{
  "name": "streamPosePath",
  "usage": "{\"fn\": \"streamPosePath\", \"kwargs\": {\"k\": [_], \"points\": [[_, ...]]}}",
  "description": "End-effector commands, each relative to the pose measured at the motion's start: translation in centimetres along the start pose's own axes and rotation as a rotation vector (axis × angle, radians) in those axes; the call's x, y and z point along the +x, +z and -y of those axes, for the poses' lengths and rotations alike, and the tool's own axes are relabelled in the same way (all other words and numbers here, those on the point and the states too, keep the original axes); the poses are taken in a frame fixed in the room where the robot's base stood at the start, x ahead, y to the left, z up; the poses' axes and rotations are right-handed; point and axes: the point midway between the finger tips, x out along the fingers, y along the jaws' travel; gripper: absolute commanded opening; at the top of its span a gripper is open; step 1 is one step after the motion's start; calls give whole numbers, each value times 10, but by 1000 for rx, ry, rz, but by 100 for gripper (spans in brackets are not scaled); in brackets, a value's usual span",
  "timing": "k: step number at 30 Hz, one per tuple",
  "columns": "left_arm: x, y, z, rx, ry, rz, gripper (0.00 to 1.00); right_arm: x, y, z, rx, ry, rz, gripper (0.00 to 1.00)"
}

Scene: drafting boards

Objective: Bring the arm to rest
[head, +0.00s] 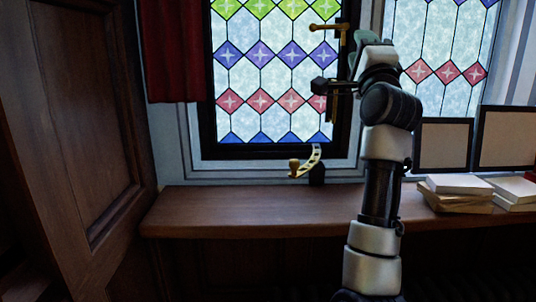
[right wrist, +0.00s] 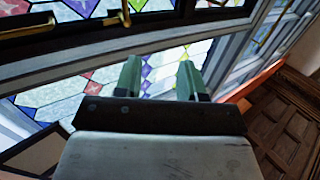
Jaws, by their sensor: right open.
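My right arm rises from the bottom of the head view, and its gripper (head: 358,42) is raised in front of the stained-glass window (head: 275,75). In the right wrist view, the two green fingers of the right gripper (right wrist: 158,70) stand apart with nothing held between them. In the head view, a brass window handle (head: 325,28) shows just left of the gripper; I cannot tell whether they touch. A brass curved stay with a knob (head: 305,163) sits at the bottom of the window frame. My left gripper is not in view.
A wooden sill (head: 240,210) runs below the window, bare on its left. At right are stacked books (head: 458,190) and a framed panel (head: 443,145). A red curtain (head: 172,50) and dark wooden panelling (head: 75,120) stand at left.

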Motion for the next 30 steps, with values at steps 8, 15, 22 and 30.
{"fn": "streamPosePath", "kwargs": {"k": [8,15,22,30], "points": [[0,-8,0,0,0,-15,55,-19,-6,-46,-86,93,5,40],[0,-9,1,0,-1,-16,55,-52,-13,-104,-206,220,26,40],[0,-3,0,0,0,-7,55,-116,-21,-188,-392,422,91,40],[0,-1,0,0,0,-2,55,-277,-24,-304,-729,792,341,40]]}}
